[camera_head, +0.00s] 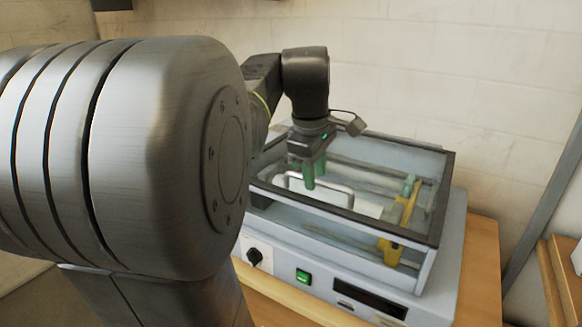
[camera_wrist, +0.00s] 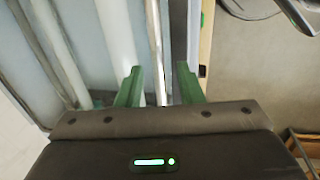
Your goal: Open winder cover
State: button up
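The winder cover is a clear box-like lid with a dark frame (camera_head: 396,229) on the laminator (camera_head: 340,275). It looks closed in the head view. A pale bow-shaped handle (camera_head: 335,185) shows at the cover's front left. My gripper (camera_head: 304,174) has green fingers pointing down just above and behind the handle. In the wrist view the fingers of my gripper (camera_wrist: 159,82) are apart. A thin pale bar (camera_wrist: 154,45) runs between them, with a visible gap on the right. I cannot tell whether this bar is the handle. No contact is clear.
The laminator stands on a wooden table (camera_head: 480,265) near a white wall. Its front has a black knob (camera_head: 254,257), a green switch (camera_head: 303,276) and a dark display (camera_head: 370,298). Yellow parts (camera_head: 390,248) and rollers show through the cover. My arm hides the machine's left side.

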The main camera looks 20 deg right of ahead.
jog(key=shift+f, duration=0.15)
grip_shut()
